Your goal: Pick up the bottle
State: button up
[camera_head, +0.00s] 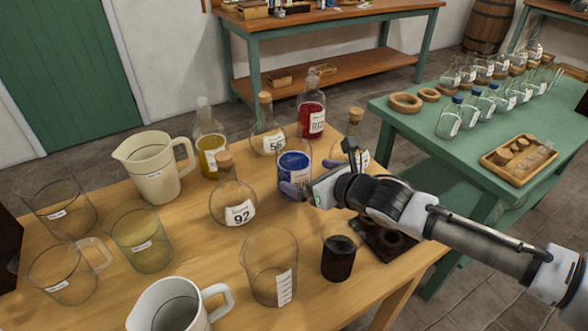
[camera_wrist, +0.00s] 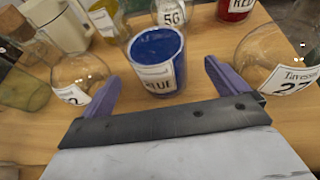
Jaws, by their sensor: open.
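My gripper (camera_head: 309,177) is open, with purple fingers. In the wrist view its fingers (camera_wrist: 165,85) stand apart, and the blue-filled glass labelled BLUE (camera_wrist: 158,62) stands between and just beyond them. That glass (camera_head: 294,172) is upright on the table, partly behind a finger in the head view. Several bottles stand around: a red one labelled RED (camera_head: 311,110), a yellow one (camera_head: 209,145), and round corked flasks labelled 92 (camera_head: 233,198) and 56 (camera_head: 267,135). Another corked flask, labelled 27 in the wrist view (camera_wrist: 278,58), is right of the fingers.
The wooden table (camera_head: 205,262) also holds a cream pitcher (camera_head: 155,170), a white mug (camera_head: 170,308), empty beakers (camera_head: 270,270) and a dark-filled beaker (camera_head: 338,260). A green table (camera_head: 420,125) with small bottles stands at right.

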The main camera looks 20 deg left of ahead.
jog(key=shift+x, duration=2.55)
jog(key=shift+s, duration=0.15)
jog(key=shift+c, duration=0.2)
jog(key=c, duration=1.6)
jog(key=shift+r, duration=0.15)
jog(key=shift+r+p, duration=3)
jog(key=shift+r, duration=6.85)
